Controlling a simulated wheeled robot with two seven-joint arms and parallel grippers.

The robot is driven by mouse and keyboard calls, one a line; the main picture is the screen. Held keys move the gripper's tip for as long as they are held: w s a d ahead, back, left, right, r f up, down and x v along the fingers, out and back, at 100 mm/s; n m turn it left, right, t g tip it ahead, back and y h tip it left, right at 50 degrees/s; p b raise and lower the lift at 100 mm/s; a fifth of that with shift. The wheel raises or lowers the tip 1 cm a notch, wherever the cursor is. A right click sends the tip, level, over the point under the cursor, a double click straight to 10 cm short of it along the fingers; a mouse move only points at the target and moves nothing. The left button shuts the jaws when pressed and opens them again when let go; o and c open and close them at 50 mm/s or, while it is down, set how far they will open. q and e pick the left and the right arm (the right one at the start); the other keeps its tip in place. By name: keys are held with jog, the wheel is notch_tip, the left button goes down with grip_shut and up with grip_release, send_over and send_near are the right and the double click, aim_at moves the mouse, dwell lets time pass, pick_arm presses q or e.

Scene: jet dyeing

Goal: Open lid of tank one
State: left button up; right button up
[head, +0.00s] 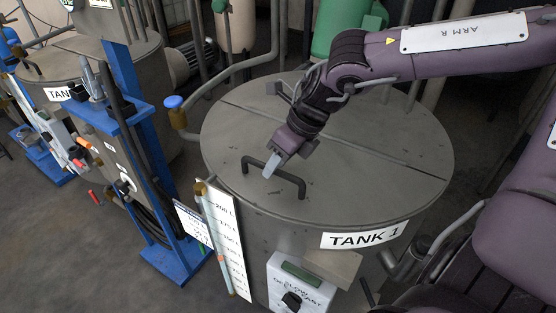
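Tank one (255,235) is a grey round tank with a "TANK 1" label (362,237) on its front. Its flat lid (350,185) lies level and closed on top, with a seam running across it. A dark bar handle (292,180) stands on the front part of the lid. My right gripper (270,167) reaches down from the upper right, and its pale fingertip overlaps the handle's middle. Only one finger shows clearly, so I cannot tell whether it grips the bar. My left gripper is not in view.
A control box with a knob (292,301) and a level scale (225,245) are on the tank's front. A blue tool stand (125,115) is at left, before another tank (95,60). A blue-capped pipe (174,104) stands close to the lid's left edge. Open floor (55,235) lies lower left.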

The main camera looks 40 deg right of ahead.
grip_shut()
jog(key=shift+r, duration=0.1)
